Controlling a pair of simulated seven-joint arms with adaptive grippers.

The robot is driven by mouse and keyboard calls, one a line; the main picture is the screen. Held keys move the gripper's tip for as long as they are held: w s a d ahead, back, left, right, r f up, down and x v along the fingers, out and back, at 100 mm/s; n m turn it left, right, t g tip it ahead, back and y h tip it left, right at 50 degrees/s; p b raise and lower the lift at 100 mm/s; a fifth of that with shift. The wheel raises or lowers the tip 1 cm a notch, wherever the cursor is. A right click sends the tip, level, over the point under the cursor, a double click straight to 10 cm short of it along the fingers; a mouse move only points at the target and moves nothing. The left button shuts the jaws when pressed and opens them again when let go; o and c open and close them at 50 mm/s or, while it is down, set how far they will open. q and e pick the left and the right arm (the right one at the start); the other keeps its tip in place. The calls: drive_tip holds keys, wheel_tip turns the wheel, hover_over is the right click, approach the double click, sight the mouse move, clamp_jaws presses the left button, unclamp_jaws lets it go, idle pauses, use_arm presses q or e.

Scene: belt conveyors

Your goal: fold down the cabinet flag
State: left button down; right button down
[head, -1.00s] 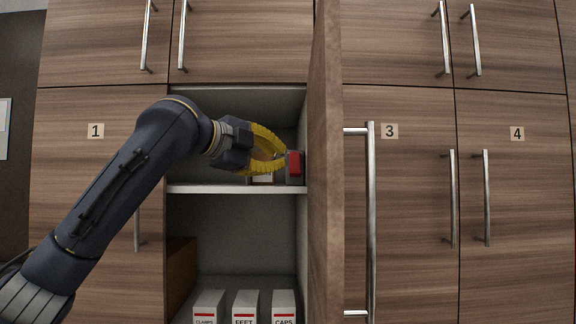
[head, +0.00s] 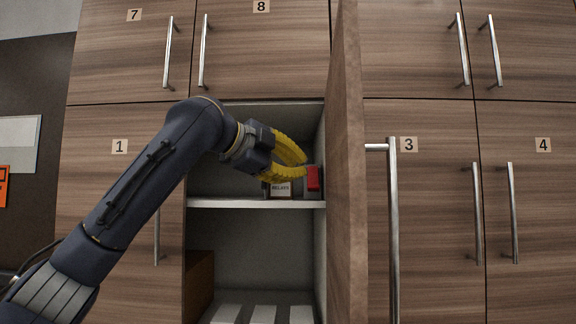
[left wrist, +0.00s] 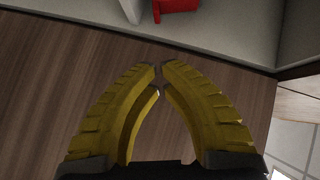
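The cabinet flag is a small red piece (head: 313,178) on a grey block at the right end of the shelf in the open cabinet. It appears upright. Part of it also shows at the top edge of the left wrist view (left wrist: 176,5). My left gripper (head: 304,169) has yellow ribbed fingers and is inside the cabinet, just left of and slightly above the flag. In the left wrist view its fingertips (left wrist: 160,68) are nearly together with nothing between them. My right gripper is not in view.
An open cabinet door (head: 345,200) stands edge-on close to the right of the flag. A labelled box (head: 281,189) sits on the shelf (head: 235,203) below the fingers. Several white boxes stand in the lower compartment, beside a brown panel (head: 199,285).

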sight(313, 182)
use_arm(q)
drive_tip(key=shift+w+d+f, duration=0.5)
drive_tip(key=shift+w+d, duration=0.15)
drive_tip(key=shift+w, duration=0.65)
drive_tip(key=shift+w+d+f, duration=0.45)
drive_tip(key=shift+w+d, duration=0.15)
drive_tip(key=shift+w, duration=0.65)
drive_tip(key=shift+w+d+f, duration=0.5)
drive_tip(key=shift+w+d, duration=0.15)
drive_tip(key=shift+w, duration=0.65)
